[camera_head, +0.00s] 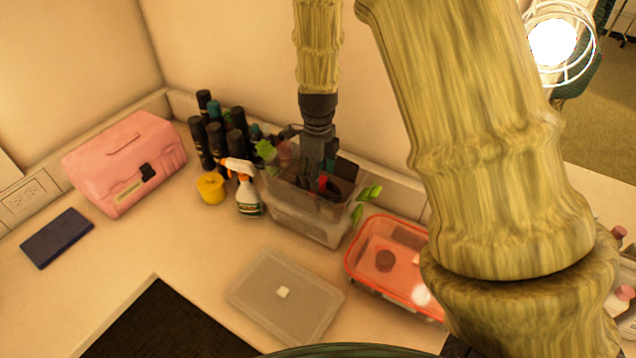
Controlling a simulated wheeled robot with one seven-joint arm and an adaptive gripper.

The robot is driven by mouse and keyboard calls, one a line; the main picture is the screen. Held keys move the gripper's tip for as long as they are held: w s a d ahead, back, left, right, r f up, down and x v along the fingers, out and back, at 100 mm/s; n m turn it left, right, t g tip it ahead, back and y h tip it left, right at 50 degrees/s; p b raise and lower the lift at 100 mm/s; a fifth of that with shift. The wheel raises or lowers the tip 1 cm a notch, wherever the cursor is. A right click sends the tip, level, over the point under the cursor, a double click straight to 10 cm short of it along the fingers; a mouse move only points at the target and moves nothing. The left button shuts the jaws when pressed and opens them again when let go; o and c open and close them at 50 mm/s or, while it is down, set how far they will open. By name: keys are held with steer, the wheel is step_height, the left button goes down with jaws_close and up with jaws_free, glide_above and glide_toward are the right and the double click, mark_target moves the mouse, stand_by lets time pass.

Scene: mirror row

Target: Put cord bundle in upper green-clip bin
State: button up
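A clear bin with green clips (352,212) stands by the back wall and seems to be stacked on another clear bin (310,228). One green clip sticks out at its left and others at its right. My gripper (324,180) points down into the upper bin's opening. Dark and red things (328,186) show at its fingertips inside the bin. I cannot tell whether one of them is the cord bundle, or whether the fingers hold it. The clear walls and the gripper itself hide the fingertips in part.
A spray bottle (244,188), a yellow tub (211,188) and several dark bottles (214,142) crowd the bin's left. A red-rimmed container (392,262) stands close at right. A translucent lid (284,296) lies in front. A pink case (122,165) sits far left.

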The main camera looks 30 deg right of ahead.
step_height(320, 180, up, 8)
steer(key=b, duration=0.2)
